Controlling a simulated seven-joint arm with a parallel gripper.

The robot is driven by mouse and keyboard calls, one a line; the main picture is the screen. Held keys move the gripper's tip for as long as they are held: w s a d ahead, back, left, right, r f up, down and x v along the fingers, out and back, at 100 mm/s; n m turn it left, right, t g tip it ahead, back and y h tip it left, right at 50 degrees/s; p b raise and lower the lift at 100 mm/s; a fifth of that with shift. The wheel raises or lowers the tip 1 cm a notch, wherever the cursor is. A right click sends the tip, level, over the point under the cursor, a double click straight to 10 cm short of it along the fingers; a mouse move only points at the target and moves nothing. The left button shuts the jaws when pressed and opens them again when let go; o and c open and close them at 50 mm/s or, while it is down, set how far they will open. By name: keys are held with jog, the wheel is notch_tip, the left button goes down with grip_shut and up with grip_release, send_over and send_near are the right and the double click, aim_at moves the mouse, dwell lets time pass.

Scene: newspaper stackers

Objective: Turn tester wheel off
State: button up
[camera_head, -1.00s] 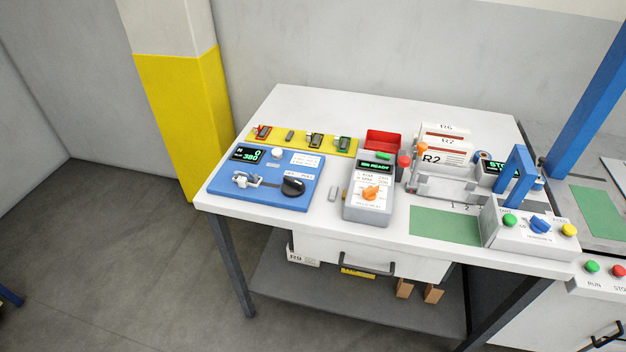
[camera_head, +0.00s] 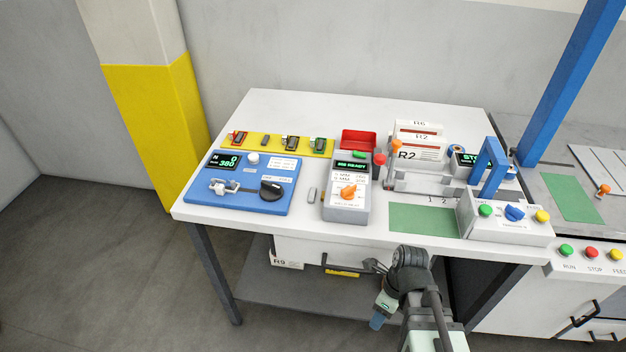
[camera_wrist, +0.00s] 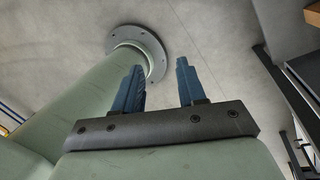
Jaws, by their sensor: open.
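No wheel is labelled clearly enough to read as the tester wheel. A blue unit (camera_head: 225,199) at the table's left has a display showing 380, a metal clamp (camera_head: 227,188) and a black knob (camera_head: 272,190). To its right a grey box (camera_head: 346,215) has a lit READY display (camera_head: 352,165) and an orange knob (camera_head: 349,192) over a white label too small to read. My gripper (camera_head: 377,320) is low in front of the table, below the tabletop and apart from both units. In the wrist view my gripper (camera_wrist: 160,85) has two blue fingers spread with nothing between them.
A drawer handle (camera_head: 345,268) juts out below the tabletop. A yellow strip (camera_head: 265,144) holds small parts.

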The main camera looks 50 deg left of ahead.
jog(key=s+a+r+m, duration=0.2)
jog(key=s+a+r, duration=0.2)
jog(key=a+r, duration=0.35)
notch_tip(320, 180, up, 27)
jog(key=n+t, duration=0.3)
send_over(271, 184)
jog(key=shift+n, duration=0.3)
notch_tip(271, 184, down, 14)
jog(key=shift+r, duration=0.1)
jog(key=shift+c, duration=0.4)
grip_shut()
